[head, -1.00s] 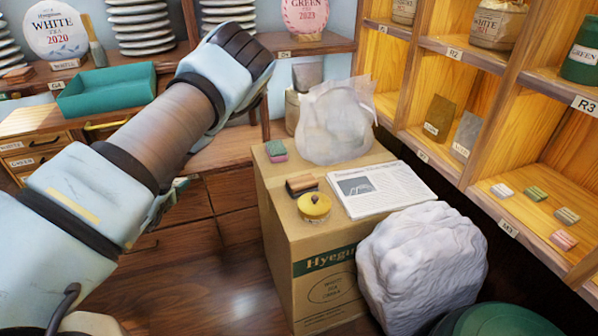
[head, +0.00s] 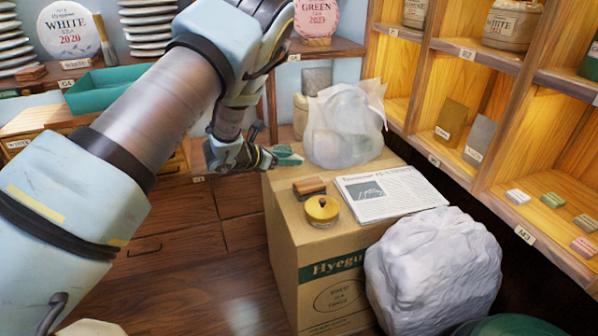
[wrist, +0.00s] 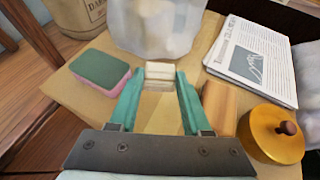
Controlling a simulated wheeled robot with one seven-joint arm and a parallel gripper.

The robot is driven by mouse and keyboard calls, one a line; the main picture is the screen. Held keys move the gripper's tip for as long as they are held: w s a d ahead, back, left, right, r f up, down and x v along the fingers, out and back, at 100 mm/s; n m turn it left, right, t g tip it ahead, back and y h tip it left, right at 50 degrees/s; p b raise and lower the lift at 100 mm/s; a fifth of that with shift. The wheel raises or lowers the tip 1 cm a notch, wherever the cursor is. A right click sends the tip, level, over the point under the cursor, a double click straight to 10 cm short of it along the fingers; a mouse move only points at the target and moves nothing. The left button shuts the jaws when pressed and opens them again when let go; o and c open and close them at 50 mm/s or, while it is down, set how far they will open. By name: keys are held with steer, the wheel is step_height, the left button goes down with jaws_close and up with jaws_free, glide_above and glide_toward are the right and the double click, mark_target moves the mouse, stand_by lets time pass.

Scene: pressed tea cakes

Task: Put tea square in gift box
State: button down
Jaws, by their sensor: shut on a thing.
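My gripper (wrist: 160,80) has teal fingers. It is shut on a small cream-white block, the tea square (wrist: 160,71), held between the fingertips in the wrist view. In the head view my gripper (head: 272,157) is at the back left corner of a cardboard carton's top, and the tea square cannot be made out there. An open teal box (head: 104,92), which looks like the gift box, stands on the wooden counter at the left, behind my arm and partly covered by it.
On the carton (head: 285,225) are a green-and-pink sponge (wrist: 100,72), a wooden block (head: 309,187), a yellow lidded tin (head: 321,209), a newspaper (head: 390,193) and a translucent bag (head: 343,125). Shelves with small squares (head: 552,200) stand right. A white wrapped lump (head: 432,270) stands in front.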

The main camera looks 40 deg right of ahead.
mark_target(289, 179)
steer(key=shift+f+p, duration=0.3)
steer(key=shift+f, duration=2.2)
steer(key=shift+f, duration=0.1)
steer(key=shift+c, duration=1.8)
jaws_free()
